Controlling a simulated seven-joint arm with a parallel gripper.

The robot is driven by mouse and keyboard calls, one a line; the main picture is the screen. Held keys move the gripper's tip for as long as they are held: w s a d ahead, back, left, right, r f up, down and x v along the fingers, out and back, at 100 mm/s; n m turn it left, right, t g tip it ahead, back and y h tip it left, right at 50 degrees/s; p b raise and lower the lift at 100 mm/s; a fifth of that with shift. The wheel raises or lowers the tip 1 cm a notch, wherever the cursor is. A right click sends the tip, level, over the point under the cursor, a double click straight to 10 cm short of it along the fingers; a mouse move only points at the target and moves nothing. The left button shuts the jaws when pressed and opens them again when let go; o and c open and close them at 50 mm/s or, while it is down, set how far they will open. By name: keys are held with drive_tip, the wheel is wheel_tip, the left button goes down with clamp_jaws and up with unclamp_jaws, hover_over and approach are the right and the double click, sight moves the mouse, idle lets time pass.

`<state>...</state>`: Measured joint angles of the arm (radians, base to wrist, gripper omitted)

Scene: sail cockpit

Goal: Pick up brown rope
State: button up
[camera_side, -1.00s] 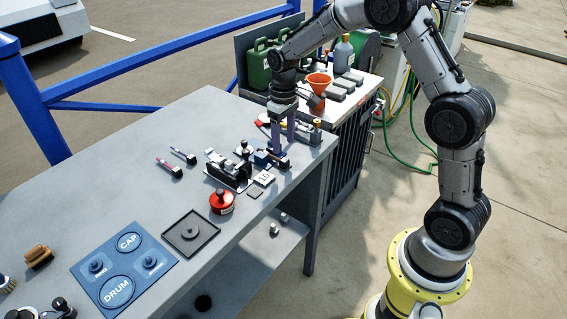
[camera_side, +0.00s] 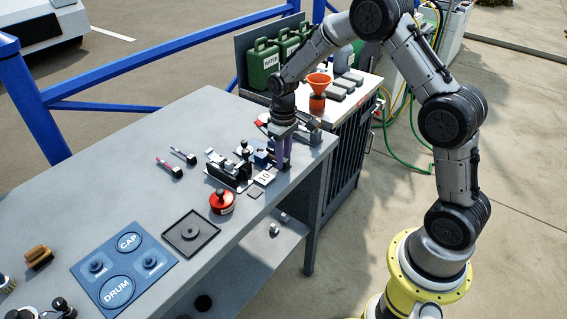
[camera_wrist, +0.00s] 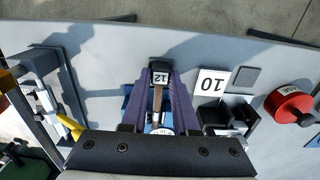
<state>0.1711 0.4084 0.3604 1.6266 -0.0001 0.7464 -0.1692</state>
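My gripper (camera_side: 282,166) has purple fingers and is low over the far right end of the grey bench. In the wrist view, its fingers (camera_wrist: 159,78) stand apart, one on each side of a narrow brownish strip (camera_wrist: 158,98) by a dark block labelled 12 (camera_wrist: 159,76). I cannot tell whether this strip is the brown rope, or whether the fingers touch it. A blue part shows beneath the fingers. A brown item (camera_side: 38,256) lies at the bench's left; it looks more like a brush than a rope.
A black-and-silver fixture (camera_side: 229,168), a card marked 10 (camera_side: 264,178) and a red round container (camera_side: 221,201) are close to my gripper. A black square tray (camera_side: 190,233) and blue DRUM/CAP mat (camera_side: 124,268) lie nearer.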

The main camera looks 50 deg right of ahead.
clamp_jaws()
drive_tip(key=shift+r, duration=0.1)
drive_tip(key=shift+r, duration=0.6)
drive_tip(key=s+a+r, duration=0.3)
drive_tip(key=s+r, duration=0.8)
drive_tip(key=s, duration=0.2)
drive_tip(key=w+a+f+m, duration=0.1)
drive_tip(key=w+a+m, duration=0.2)
drive_tip(key=w, duration=1.2)
drive_tip(key=shift+a, duration=0.75)
